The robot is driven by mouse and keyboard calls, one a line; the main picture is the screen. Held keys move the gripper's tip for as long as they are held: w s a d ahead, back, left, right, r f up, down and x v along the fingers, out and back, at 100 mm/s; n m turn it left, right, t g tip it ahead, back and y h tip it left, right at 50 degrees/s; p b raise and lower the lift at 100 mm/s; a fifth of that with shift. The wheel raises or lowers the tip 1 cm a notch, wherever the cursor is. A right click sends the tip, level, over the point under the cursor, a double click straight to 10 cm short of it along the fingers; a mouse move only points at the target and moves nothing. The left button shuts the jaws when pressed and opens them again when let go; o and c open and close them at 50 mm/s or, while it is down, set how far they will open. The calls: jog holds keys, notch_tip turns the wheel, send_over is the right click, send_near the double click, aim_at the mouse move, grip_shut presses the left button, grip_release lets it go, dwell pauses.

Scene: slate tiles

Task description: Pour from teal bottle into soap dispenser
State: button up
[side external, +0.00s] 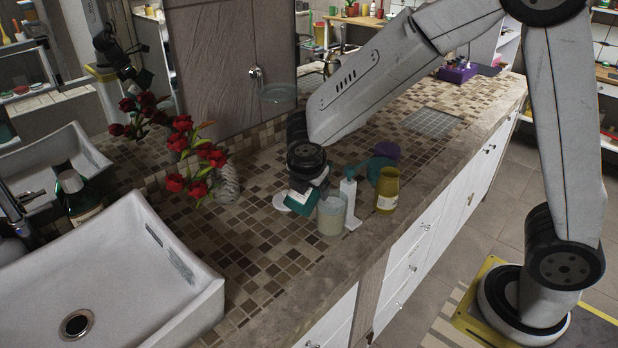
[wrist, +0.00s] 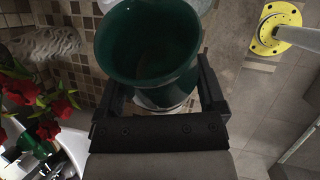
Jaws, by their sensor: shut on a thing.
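My gripper (side external: 309,187) is low over the tiled counter in the side view, shut on a dark teal, open-mouthed vessel, which I take as the teal bottle (side external: 300,203). In the wrist view the teal bottle (wrist: 150,45) sits between the two black fingers of my gripper (wrist: 160,75), its wide mouth facing the camera. I cannot see any contents or flow. A white pump-topped soap dispenser (side external: 350,201) stands just right of my gripper in the side view. A clear, pale-filled jar (side external: 331,214) stands beside it, close to the teal bottle.
Red roses in a ribbed pale vase (side external: 228,184) are at the left, near the white sink (side external: 130,262).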

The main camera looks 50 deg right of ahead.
jog(key=h, duration=0.2)
jog(key=r+h, duration=0.1)
jog(key=h, duration=0.1)
jog(key=shift+r+n, duration=0.15)
jog(key=shift+n, duration=0.15)
jog(key=shift+r+n+t+h, duration=0.2)
jog(key=shift+r+h, duration=0.15)
jog(key=shift+h, duration=0.8)
jog(key=shift+r+n+t+h, duration=0.2)
jog(key=shift+r+h, duration=0.15)
jog(key=shift+h, duration=0.8)
jog(key=shift+w+d+r+n+t, duration=0.25)
jog(key=shift+w+d+n+t, duration=0.05)
jog(key=shift+w, duration=0.05)
jog(key=w+d+r+n+t+y, duration=0.2)
jog(key=w+r+n+t+y, duration=0.1)
jog(key=n+t+y, duration=0.5)
jog(key=shift+d+r+n+y, duration=0.4)
jog(key=shift+r+n, duration=0.5)
jog(key=shift+n, duration=0.3)
jog(key=shift+f, duration=0.1)
